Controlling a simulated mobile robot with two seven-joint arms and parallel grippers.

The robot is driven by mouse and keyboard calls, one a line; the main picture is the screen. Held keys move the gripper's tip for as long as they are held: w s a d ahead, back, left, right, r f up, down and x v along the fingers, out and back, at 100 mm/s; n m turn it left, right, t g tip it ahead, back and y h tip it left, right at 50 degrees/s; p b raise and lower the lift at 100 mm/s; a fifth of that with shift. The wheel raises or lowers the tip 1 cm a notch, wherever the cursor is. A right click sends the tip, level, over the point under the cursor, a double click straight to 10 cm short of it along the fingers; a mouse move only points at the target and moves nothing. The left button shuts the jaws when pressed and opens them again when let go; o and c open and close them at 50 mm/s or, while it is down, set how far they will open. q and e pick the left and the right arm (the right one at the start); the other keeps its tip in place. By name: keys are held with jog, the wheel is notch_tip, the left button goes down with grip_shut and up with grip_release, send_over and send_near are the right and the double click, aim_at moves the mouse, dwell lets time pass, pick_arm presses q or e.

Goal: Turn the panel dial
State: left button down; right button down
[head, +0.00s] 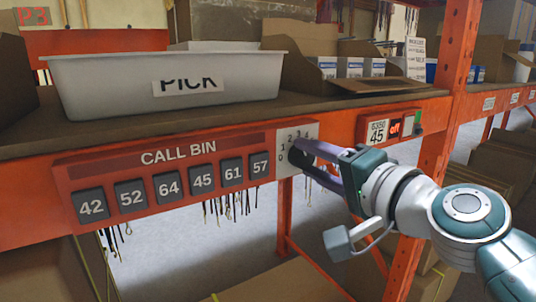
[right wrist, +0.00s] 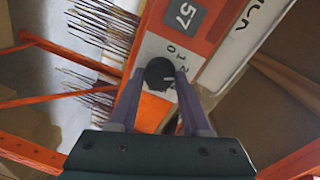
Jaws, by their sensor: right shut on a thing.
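The panel dial is a dark round knob on a white plate (head: 311,132) at the right end of the red CALL BIN panel (head: 150,140). The plate carries small numbers from 0 up to 4. My left gripper is not in view.
Several numbered grey buttons (head: 203,178) line the panel. A white PICK bin (head: 100,84) and open cardboard boxes (head: 293,70) stand on the shelf above. A small display with red "off" (head: 394,128) and an orange upright (head: 452,100) are to the right.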

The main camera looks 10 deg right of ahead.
jog(key=m, duration=0.4)
jog(key=shift+p, duration=0.35)
jog(key=shift+m, duration=0.3)
jog(key=shift+c, duration=1.8)
grip_release()
jog(key=shift+d, duration=0.1)
